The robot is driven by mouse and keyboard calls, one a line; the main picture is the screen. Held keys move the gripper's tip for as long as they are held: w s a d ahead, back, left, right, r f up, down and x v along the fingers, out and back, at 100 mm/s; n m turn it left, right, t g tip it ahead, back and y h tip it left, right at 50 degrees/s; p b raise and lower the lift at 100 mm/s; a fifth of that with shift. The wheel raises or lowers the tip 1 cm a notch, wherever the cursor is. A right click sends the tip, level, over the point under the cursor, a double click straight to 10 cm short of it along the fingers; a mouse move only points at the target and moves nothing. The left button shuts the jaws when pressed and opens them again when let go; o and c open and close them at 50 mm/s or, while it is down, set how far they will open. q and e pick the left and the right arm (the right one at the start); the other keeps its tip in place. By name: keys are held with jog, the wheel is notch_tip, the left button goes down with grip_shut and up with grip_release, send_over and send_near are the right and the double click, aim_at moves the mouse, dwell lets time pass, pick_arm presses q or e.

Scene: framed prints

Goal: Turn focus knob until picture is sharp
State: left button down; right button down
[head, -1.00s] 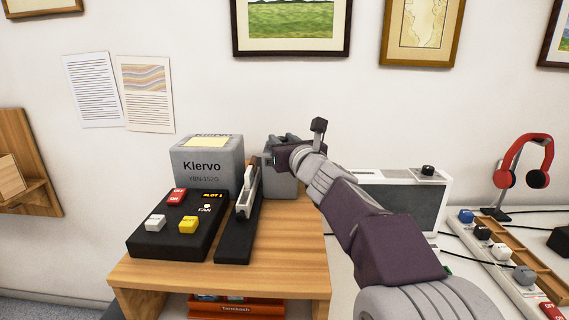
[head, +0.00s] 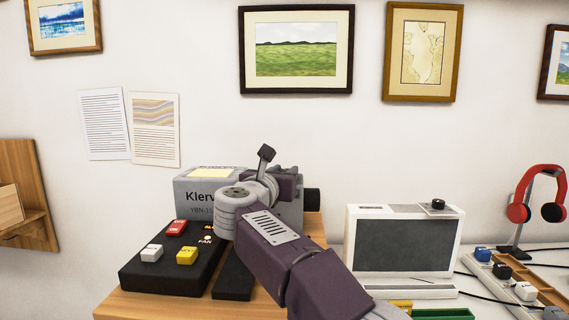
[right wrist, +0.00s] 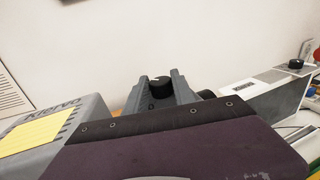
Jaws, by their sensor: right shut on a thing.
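A grey box labelled Klervo (head: 193,186) stands on the wooden table, with a yellow note on its top. In the right wrist view its corner and note (right wrist: 30,133) are at the left. A black knob with a pale mark (right wrist: 160,87) sits between the two grey fingers of my right gripper (right wrist: 161,95), which is shut on it. In the head view my right wrist and arm cover much of the box and hide the fingertips and the knob. A black cylinder (head: 312,200) sticks out right of the wrist. My left gripper is not in view.
A black control box (head: 140,272) with red, white and yellow buttons lies in front. Right of my arm stands a white unit with a dark screen (head: 405,245) and a top knob. Red headphones (head: 520,213) hang on a stand. Framed prints (head: 297,50) hang on the wall.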

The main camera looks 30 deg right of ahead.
jog(key=shift+f, duration=0.15)
jog(key=c, duration=1.1)
grip_release()
jog(key=shift+o, duration=0.2)
